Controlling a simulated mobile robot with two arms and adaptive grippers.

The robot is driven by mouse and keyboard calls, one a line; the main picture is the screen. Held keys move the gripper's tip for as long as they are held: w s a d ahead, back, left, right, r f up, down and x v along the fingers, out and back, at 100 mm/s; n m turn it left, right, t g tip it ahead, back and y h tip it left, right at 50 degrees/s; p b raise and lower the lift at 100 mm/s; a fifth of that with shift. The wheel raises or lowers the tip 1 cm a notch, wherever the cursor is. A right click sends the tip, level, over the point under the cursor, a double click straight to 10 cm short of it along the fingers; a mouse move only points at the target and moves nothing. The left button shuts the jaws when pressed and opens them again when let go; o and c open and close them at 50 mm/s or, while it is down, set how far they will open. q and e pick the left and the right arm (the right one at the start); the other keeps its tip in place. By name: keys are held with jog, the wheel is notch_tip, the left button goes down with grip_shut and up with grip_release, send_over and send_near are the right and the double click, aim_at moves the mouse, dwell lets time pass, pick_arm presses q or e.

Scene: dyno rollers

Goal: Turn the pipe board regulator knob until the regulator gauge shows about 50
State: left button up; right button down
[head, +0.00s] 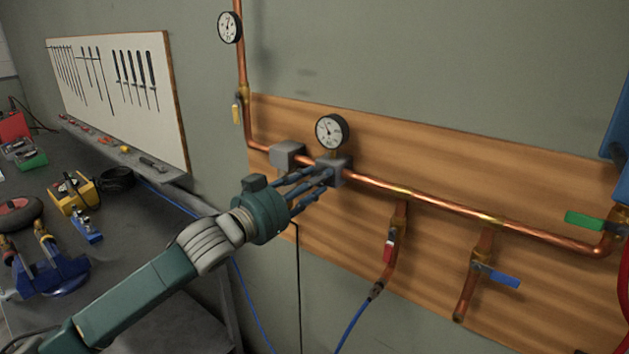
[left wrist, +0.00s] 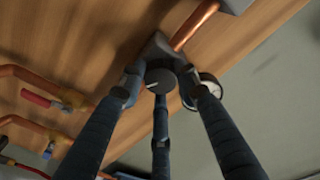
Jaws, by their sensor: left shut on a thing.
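The regulator gauge (head: 332,130) is a round white dial with a black rim on top of the grey regulator block (head: 340,171) on the pipe board (head: 440,150). Its needle is too small to read. In the head view my left gripper (head: 322,178) reaches the front of that block and hides the knob. In the left wrist view the dark round regulator knob (left wrist: 160,80) shows with a pale mark on its face. The fingers of my left gripper (left wrist: 160,88) are closed around it. The gauge shows partly behind a finger (left wrist: 212,88). My right gripper is not in view.
A second grey block (head: 286,154) sits left on the copper pipe. Valves with red (head: 388,250), blue (head: 503,279) and green (head: 584,219) handles lie to the right. Another gauge (head: 230,27) hangs upper left. A workbench (head: 130,235) with tools stands left.

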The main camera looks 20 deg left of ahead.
pick_arm(q)
jog(key=shift+f+n, duration=0.25)
jog(key=shift+n, duration=0.65)
jog(key=shift+f, duration=0.1)
jog(key=o, duration=0.9)
jog(key=shift+c, duration=0.2)
jog(key=shift+o, duration=1.4)
jog(key=v, duration=1.2)
jog(key=shift+a, duration=0.1)
